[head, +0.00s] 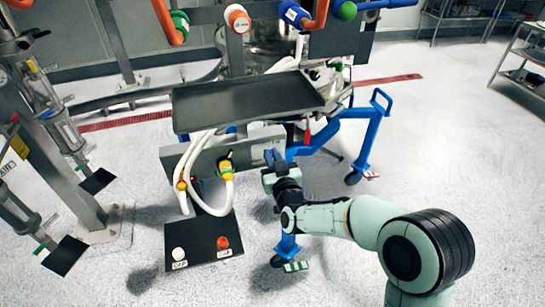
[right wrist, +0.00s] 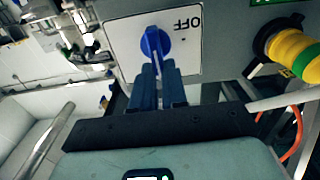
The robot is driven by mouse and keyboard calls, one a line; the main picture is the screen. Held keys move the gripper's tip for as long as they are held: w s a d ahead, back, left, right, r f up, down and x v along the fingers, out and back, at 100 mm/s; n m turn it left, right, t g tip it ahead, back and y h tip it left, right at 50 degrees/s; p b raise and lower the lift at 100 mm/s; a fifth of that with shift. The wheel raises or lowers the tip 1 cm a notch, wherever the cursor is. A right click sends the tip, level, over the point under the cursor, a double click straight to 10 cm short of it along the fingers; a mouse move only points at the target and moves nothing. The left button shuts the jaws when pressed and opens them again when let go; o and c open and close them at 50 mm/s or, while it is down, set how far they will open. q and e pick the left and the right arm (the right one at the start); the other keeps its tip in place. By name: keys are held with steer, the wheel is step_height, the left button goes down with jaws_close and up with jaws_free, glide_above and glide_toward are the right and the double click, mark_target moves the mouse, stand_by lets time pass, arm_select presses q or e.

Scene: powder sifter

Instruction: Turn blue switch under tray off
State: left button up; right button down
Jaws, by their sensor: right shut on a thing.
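The blue switch (right wrist: 156,42) shows in the right wrist view on a white plate (right wrist: 186,60) whose OFF lettering appears upside down. My right gripper (right wrist: 157,70) is shut on the switch, with its dark fingers on either side of the knob's lower part. In the head view my right gripper (head: 272,160) reaches the front of the grey box under the dark tray (head: 250,104), and it hides most of the switch there. My left gripper is not in view.
White hoses with yellow fittings (head: 226,166) hang left of my gripper. A black panel with white and red caps (head: 200,243) lies low in front. A blue wheeled frame (head: 372,135) stands to the right. Open floor lies at right.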

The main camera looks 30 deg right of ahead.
steer(key=n, duration=0.3)
steer(key=a+n+p, duration=0.1)
steer(key=n, duration=0.2)
steer(key=a+n+p, duration=0.1)
steer(key=n, duration=0.2)
steer(key=shift+w+f, duration=0.2)
steer(key=shift+f, duration=0.2)
steer(key=n, duration=0.2)
steer(key=f+n+p, duration=0.1)
steer(key=n, duration=0.1)
steer(key=shift+a+n, duration=0.2)
steer(key=shift+n, duration=0.2)
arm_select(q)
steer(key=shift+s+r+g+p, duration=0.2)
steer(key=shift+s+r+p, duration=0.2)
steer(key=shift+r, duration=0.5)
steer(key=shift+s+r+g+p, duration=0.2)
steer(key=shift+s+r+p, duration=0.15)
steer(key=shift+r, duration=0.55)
arm_select(e)
steer(key=shift+f+n, duration=0.2)
steer(key=shift+n, duration=0.8)
steer(key=shift+f+n, duration=0.2)
steer(key=shift+n, duration=0.8)
steer(key=c, duration=1.2)
jaws_free()
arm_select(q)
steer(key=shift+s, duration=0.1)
arm_select(e)
steer(key=shift+o, duration=0.2)
